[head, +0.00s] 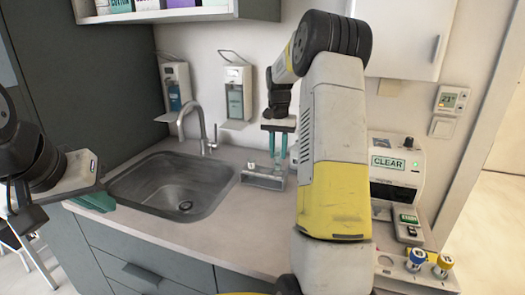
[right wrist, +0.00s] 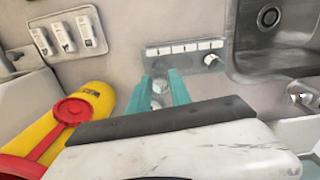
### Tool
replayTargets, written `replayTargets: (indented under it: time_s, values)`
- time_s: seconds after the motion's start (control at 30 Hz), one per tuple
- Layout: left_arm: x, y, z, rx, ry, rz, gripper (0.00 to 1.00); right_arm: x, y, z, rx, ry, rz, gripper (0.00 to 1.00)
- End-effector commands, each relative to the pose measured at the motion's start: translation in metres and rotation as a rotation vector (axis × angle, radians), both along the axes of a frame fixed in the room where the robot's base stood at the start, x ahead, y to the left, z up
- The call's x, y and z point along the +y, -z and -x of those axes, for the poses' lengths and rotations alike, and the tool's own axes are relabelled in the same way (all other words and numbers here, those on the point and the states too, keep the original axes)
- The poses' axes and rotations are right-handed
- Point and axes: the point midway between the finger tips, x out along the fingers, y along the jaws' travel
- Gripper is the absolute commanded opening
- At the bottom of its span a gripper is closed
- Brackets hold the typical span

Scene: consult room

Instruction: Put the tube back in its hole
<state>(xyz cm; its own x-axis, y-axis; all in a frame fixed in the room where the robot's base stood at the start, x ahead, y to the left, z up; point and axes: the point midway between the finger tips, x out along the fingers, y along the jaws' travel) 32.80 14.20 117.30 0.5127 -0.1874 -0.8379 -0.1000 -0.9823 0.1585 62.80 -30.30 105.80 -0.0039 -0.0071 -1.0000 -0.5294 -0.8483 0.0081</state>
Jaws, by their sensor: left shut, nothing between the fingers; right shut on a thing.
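My right gripper (head: 278,145) is over the counter, with its teal fingers pointing down. In the right wrist view it (right wrist: 164,88) is shut on a pale, clear-looking tube (right wrist: 157,90), mostly hidden between the fingers. A small grey rack (head: 263,182) stands on the counter just under and beside these fingers. In the right wrist view the rack (right wrist: 160,51) has a row of white marks and a round-ended item near its right end. I cannot tell whether the tube touches the rack. My left gripper (head: 95,201) is shut and empty, left of the sink.
A steel sink (head: 150,185) with a tap (head: 202,128) lies left of the rack. A white machine (head: 395,165) and a holder with blue-capped (head: 416,257) and yellow-capped (head: 443,264) tubes stand at right. A yellow bin with a red lid (right wrist: 72,108) shows in the right wrist view.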

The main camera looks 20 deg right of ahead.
Motion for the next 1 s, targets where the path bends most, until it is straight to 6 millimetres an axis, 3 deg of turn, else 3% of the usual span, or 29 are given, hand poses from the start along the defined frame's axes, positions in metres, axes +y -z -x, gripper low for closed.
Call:
replayTargets:
  time_s: [1.0]
  values:
    - [0.000, 0.000, 0.000, 0.000, 0.000, 0.000, 0.00, 0.000, 0.032, 0.000, 0.002, 0.000, -0.001, 0.00]
